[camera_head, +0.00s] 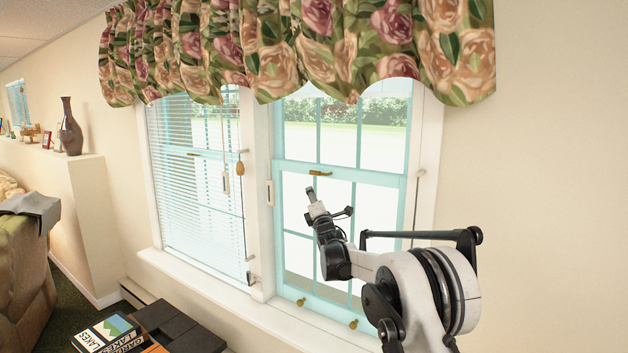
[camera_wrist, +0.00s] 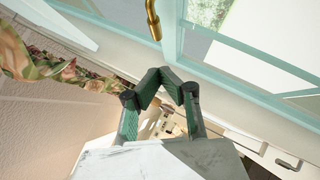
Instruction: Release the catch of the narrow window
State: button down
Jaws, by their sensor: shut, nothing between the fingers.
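The right-hand window (camera_head: 345,174) has a pale blue frame and no blind. A small brass catch (camera_head: 320,173) sits on its middle rail. The left-hand window (camera_head: 192,156), behind a blind, has a similar brass catch (camera_head: 193,154). I cannot tell which window the task calls narrow. My gripper (camera_head: 310,190) is just below and left of the right window's catch, with no contact visible. In the wrist view my gripper (camera_wrist: 167,76) is shut and empty. A brass piece (camera_wrist: 153,20) shows beyond its fingertips, apart from them; it looks like the catch.
A floral valance (camera_head: 290,50) hangs over both windows. A wooden cord pull (camera_head: 240,168) hangs by the left window. Two brass fittings (camera_head: 353,324) are on the right window's bottom rail. Books (camera_head: 105,332) lie on a dark table below. The wall at right is bare.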

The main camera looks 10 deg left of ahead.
aim_at(312, 174)
jog(key=shift+w+d+r+p, duration=0.1)
jog(key=shift+w+r+p, duration=0.1)
jog(key=shift+w+r, duration=0.55)
jog(key=shift+w+d+r+p, duration=0.15)
jog(key=shift+w+r, duration=0.2)
jog(key=shift+w, duration=0.65)
jog(key=shift+w+d+r+p, duration=0.1)
jog(key=shift+w+r+p, duration=0.1)
jog(key=shift+w+r, duration=0.55)
jog(key=shift+w+f, duration=0.15)
jog(key=shift+f, duration=0.05)
